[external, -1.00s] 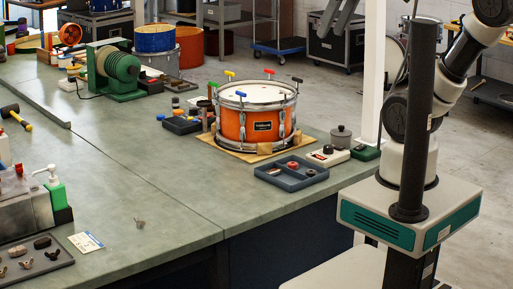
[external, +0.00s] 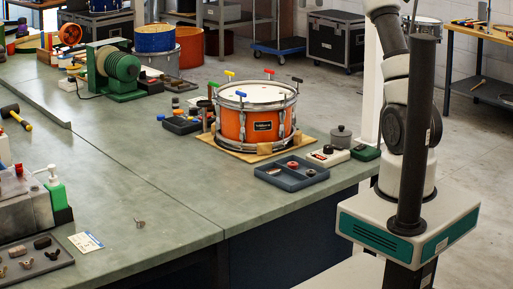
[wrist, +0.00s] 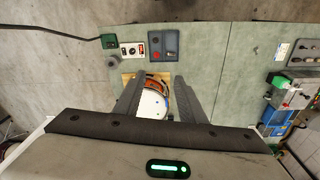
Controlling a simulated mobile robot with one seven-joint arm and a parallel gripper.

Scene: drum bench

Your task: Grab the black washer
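A blue-grey divided tray (external: 284,184) sits on the bench near its right edge, in front of the orange drum (external: 262,126). It holds a small reddish ring (external: 293,165) and small dark pieces (external: 310,172); one of these may be the black washer, but they are too small to tell. The tray also shows in the wrist view (wrist: 176,48), beyond the fingertips. My gripper (wrist: 159,76) is open and empty, high above the bench, with the drum showing between its fingers. It is outside the external view.
A white box with a dark knob (external: 328,155), a grey lidded pot (external: 340,137) and a green box (external: 364,152) stand right of the tray. A black tray (external: 182,124) lies left of the drum. The bench's front middle is mostly clear, with a small screw-like piece (external: 140,223).

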